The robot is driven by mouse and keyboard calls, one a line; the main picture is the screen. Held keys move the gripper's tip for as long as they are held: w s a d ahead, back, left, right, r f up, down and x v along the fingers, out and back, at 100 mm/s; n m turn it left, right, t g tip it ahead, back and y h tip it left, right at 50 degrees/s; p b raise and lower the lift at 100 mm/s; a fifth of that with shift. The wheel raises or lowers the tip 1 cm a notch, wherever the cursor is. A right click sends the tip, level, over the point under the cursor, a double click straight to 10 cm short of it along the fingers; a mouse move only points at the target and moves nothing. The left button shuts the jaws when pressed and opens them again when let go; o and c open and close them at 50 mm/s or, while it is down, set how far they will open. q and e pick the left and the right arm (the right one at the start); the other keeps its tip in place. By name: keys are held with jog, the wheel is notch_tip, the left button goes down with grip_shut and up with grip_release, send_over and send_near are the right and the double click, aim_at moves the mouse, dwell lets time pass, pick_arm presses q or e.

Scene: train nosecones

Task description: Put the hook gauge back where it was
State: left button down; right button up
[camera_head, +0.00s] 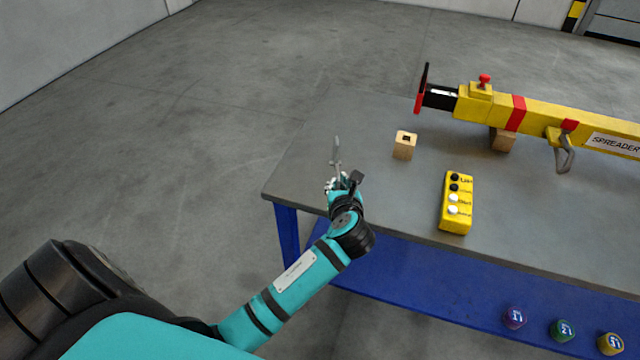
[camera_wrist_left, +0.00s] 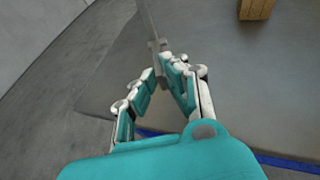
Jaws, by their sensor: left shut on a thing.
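The hook gauge (camera_head: 337,153) is a thin grey metal piece standing up from my left gripper (camera_head: 340,183). In the left wrist view the gauge (camera_wrist_left: 152,25) runs up from between the fingers of my left gripper (camera_wrist_left: 160,72). The gripper is shut on the gauge's lower part, which the fingers partly hide. It is at the table's left end, to the left of a small wooden block (camera_head: 404,146) with a dark hole in its top. The block also shows in the left wrist view (camera_wrist_left: 256,9). My right gripper is not in view.
A grey table (camera_head: 300,150) has a blue lower shelf (camera_head: 420,290) with several coloured round pieces (camera_head: 564,329). A yellow button box (camera_head: 456,203) lies near the front edge. A yellow spreader beam (camera_head: 545,115) on a wooden support (camera_head: 503,139) fills the back right.

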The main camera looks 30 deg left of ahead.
pick_arm(q)
send_over(320, 195)
jog(key=shift+f, duration=2.05)
jog(key=shift+f, duration=0.1)
jog(key=c, duration=1.4)
grip_release()
jog(key=shift+c, duration=0.2)
jog(key=v, duration=1.2)
jog(key=shift+d, duration=0.1)
